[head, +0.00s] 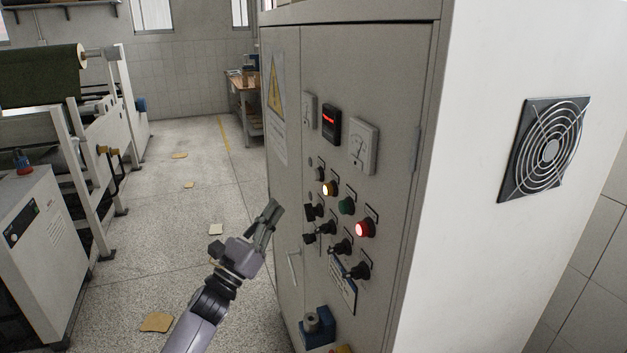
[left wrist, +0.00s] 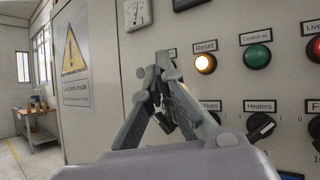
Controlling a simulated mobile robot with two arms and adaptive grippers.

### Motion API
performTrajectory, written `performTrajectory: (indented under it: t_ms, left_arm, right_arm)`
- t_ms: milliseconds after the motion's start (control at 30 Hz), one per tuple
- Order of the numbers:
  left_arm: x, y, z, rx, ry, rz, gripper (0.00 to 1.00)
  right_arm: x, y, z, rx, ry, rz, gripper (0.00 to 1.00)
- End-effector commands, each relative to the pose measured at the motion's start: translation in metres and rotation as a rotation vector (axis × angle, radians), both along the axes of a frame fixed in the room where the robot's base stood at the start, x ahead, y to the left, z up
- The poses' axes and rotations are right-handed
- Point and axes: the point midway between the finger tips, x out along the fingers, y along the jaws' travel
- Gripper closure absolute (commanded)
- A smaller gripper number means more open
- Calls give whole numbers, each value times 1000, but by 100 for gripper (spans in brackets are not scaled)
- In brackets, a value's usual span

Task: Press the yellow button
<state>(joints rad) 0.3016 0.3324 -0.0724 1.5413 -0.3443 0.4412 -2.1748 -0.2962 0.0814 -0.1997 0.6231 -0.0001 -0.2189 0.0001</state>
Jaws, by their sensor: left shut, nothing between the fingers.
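The yellow button (head: 329,188) glows on the front panel of a grey control cabinet (head: 390,150). In the left wrist view the yellow button (left wrist: 205,63) sits under a label reading "Reset". My left gripper (head: 272,212) is shut and empty, in front of the cabinet, left of and lower than the button in the head view. In the left wrist view my left gripper (left wrist: 157,62) points at the panel, with its tips left of the yellow button. The tips look apart from the button. My right gripper is not in view.
A green button (head: 346,205) and a lit red button (head: 364,229) are right of the yellow one. Several black rotary switches (head: 341,247) sit below. A warning sign (head: 275,88) is on the left door.

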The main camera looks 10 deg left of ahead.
Motion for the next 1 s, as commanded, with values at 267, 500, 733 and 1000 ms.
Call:
performTrajectory:
  t_ms: [267, 500, 733, 1000]
  left_arm:
    - [-7, -4, 32, 75, -89, 26, 100]
    - [-7, -4, 31, 74, -88, 25, 100]
    - [-2, -12, 31, 71, -87, 24, 100]
    - [19, -42, 31, 70, -87, 24, 100]
  right_arm:
    - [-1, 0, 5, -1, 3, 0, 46]
    - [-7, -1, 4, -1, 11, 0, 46]
    - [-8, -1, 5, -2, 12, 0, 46]
    - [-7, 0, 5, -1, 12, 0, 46]
